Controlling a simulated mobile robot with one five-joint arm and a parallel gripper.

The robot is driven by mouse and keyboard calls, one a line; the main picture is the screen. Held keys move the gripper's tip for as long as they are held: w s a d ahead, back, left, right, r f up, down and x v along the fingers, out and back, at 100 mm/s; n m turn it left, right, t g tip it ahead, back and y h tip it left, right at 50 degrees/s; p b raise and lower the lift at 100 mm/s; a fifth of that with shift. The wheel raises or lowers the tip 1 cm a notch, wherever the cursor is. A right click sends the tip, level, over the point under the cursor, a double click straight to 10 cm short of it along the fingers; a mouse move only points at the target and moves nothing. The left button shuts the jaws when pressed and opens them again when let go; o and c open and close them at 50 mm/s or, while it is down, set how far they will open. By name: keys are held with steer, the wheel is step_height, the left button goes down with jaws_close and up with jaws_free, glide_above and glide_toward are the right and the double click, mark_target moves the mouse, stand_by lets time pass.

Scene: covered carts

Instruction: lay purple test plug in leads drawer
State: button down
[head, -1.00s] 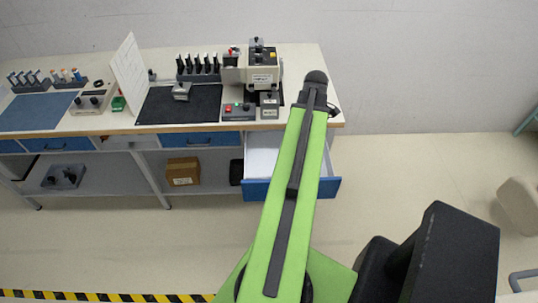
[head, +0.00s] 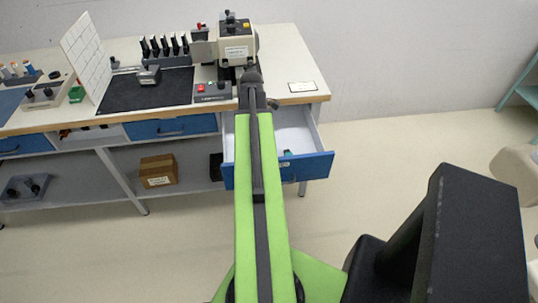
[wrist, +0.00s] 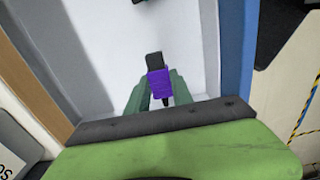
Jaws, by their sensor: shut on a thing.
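The purple test plug (wrist: 160,86), with a dark tip, is held between the green fingers of my gripper (wrist: 160,92) in the wrist view. The open leads drawer (wrist: 195,40) lies behind it, with a pale floor and a blue front along the right. The plug looks to be over the drawer floor; I cannot tell whether it touches. In the head view the pulled-out drawer (head: 318,168) is at the right end of the bench. My arm covers its left part and hides the plug; a bit of green shows inside the drawer.
The bench top (head: 290,65) carries a machine (head: 237,48), a red-and-green button box (head: 212,92), a black mat (head: 130,97) and a white grid board (head: 86,55). A cardboard box (head: 158,171) stands on the lower shelf. The floor right of the drawer is clear.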

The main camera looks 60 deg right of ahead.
steer(key=shift+w+f, duration=0.2)
steer(key=shift+f, duration=0.05)
step_height(320, 180, down, 10)
steer(key=b, duration=1)
steer(key=shift+s+f, duration=0.1)
steer(key=shift+f, duration=0.15)
steer(key=c, duration=1.1)
jaws_free()
step_height(320, 180, up, 13)
steer(key=p, duration=1.2)
steer(key=shift+f, duration=0.1)
steer(key=shift+a, duration=0.1)
